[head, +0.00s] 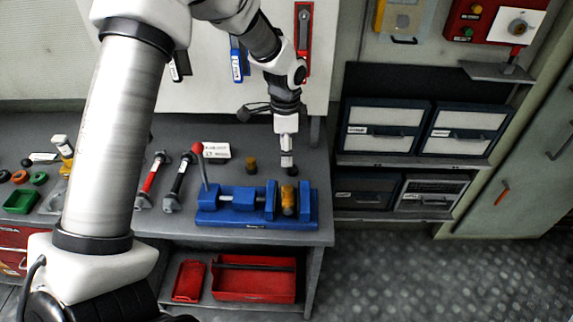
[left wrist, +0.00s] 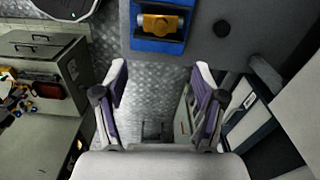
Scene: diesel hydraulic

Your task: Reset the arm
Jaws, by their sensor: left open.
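My left arm comes in from the left of the head view and bends over the workbench (head: 275,240). My left gripper (head: 287,160) points down just behind a blue vise (head: 235,213), seen edge-on. In the left wrist view the gripper (left wrist: 160,68) has its two fingers spread wide with nothing between them. The vise has a red-knobbed lever and a yellow-brass part (head: 289,201) in its jaws. This part also shows at the top of the left wrist view (left wrist: 160,24), beyond the fingertips. My right gripper is in neither view.
A small brown cylinder (head: 251,163) and a white label card (head: 217,151) stand behind the vise. Red-handled and black-handled tools lie to its left, with a green tray (head: 21,201) farther left. Drawer boxes (head: 384,127) fill the right shelf. The floor at right is clear.

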